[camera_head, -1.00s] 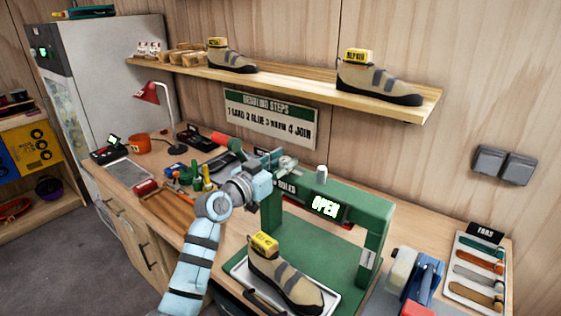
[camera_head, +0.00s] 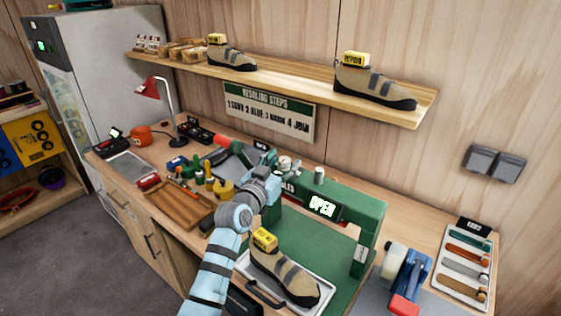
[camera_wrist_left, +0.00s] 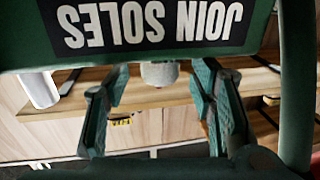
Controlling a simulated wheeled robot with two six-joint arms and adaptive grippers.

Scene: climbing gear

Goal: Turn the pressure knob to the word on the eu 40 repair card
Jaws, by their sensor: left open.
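The green press (camera_head: 362,212) stands on the bench with a lit "OPEN" display. A pale rounded knob (camera_wrist_left: 160,73) shows beneath the upside-down "JOIN SOLES" sign (camera_wrist_left: 150,25) in the left wrist view; I take it for the pressure knob, but its marks are not readable. My left gripper (camera_wrist_left: 160,105) is open, with its fingers either side of the knob's line and no clear contact. In the head view the gripper (camera_head: 277,176) is at the press's left end, partly hidden by its wrist. Yellow tags sit on the shoe (camera_head: 264,239) and shelf shoes (camera_head: 353,59); sizes are unreadable.
A shoe (camera_head: 285,275) lies on a white tray (camera_head: 327,289) in the press. A grey upright cylinder (camera_head: 319,175) rises from the press top. A wooden tray (camera_head: 180,204) is left of my arm.

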